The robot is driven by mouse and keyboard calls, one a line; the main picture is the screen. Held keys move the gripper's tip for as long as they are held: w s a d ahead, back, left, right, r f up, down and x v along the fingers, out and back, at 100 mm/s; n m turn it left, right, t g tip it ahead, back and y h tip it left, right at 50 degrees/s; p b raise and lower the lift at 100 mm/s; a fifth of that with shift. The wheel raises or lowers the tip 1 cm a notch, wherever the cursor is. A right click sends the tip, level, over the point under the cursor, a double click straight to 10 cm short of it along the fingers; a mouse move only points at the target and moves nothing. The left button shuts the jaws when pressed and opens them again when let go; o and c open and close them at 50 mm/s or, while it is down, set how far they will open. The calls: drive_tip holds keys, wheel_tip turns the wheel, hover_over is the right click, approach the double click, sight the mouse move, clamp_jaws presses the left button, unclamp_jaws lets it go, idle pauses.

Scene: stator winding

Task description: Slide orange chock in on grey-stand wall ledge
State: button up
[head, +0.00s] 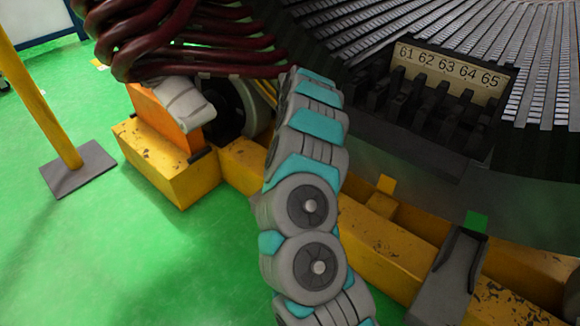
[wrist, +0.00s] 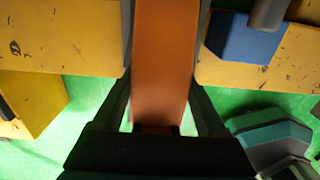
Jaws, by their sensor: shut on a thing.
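The orange chock (wrist: 163,60) fills the middle of the wrist view, running up and out of the top edge. My gripper (wrist: 164,75) is shut on it, with one dark finger along each side. Yellow beams lie on both sides of the chock, with green floor beyond them. In the head view my gripper is not clearly made out. A grey stand (head: 452,275) with raised side walls stands at the lower right, beside the yellow beam. A green tab (head: 476,221) is at its top. The ledge itself cannot be told apart.
An orange block (head: 150,112) with a pale grey piece on top sits on a yellow beam (head: 165,165). Dark red coils (head: 150,35) hang above it. The slotted stator (head: 400,150) fills the right. A yellow post (head: 38,95) stands left. A blue block (wrist: 238,38) is near the chock.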

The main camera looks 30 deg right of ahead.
drive_tip(key=shift+w+d+b, duration=0.3)
drive_tip(key=shift+d, duration=0.6)
drive_tip(key=o, duration=1.5)
drive_tip(key=shift+r, duration=0.1)
